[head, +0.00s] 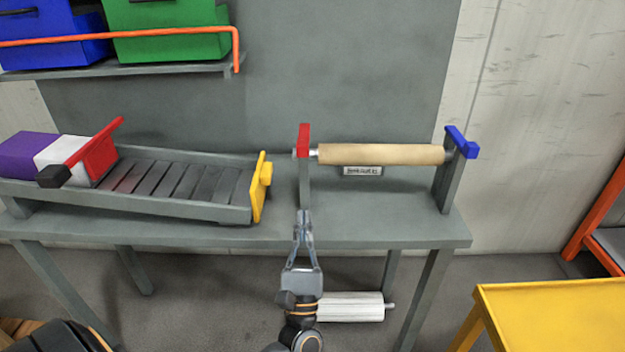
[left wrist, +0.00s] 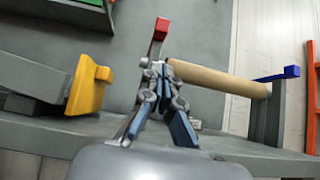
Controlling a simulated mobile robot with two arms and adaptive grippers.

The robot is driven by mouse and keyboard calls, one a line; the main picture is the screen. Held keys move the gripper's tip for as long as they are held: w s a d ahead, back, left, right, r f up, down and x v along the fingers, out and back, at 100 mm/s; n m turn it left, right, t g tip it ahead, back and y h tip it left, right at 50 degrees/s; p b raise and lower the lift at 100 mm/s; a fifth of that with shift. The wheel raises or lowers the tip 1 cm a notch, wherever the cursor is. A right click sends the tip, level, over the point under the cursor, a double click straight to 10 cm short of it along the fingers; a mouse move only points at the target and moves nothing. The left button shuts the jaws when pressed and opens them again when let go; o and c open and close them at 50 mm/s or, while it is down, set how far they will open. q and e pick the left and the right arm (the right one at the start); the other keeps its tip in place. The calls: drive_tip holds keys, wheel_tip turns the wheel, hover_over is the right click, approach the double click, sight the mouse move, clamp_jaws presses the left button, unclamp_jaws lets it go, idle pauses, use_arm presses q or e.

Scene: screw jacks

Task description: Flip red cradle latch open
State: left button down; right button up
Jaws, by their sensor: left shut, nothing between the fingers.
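The red cradle latch (head: 303,139) sits on top of the left post of the roller cradle, at the left end of a brown roll (head: 380,154). In the left wrist view the red latch (left wrist: 161,28) shows just beyond the fingertips. A blue latch (head: 462,143) sits on the right post and also shows in the left wrist view (left wrist: 277,75). My left gripper (head: 303,214) is shut and empty, in front of the left post and below the red latch in the head view. It also shows in the left wrist view (left wrist: 158,70). My right gripper is not in view.
A grey bench (head: 365,232) carries the cradle. A sloped slatted rack (head: 190,208) with a yellow end stop (head: 261,186) and a red gate (head: 97,157) stands left. A white roll (head: 350,307) is below. A yellow table (head: 560,305) is at lower right.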

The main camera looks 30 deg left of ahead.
sight(303, 172)
use_arm(q)
drive_tip(key=shift+s+a+r+n+y, duration=0.15)
drive_tip(key=shift+r+n+y, duration=0.05)
drive_tip(key=shift+n+y, duration=0.25)
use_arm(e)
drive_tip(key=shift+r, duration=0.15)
use_arm(q)
drive_tip(key=shift+p+x, duration=1)
drive_tip(key=shift+x, duration=4)
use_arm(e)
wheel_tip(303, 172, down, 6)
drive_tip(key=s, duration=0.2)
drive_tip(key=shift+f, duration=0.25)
use_arm(q)
drive_tip(key=shift+f, duration=0.1)
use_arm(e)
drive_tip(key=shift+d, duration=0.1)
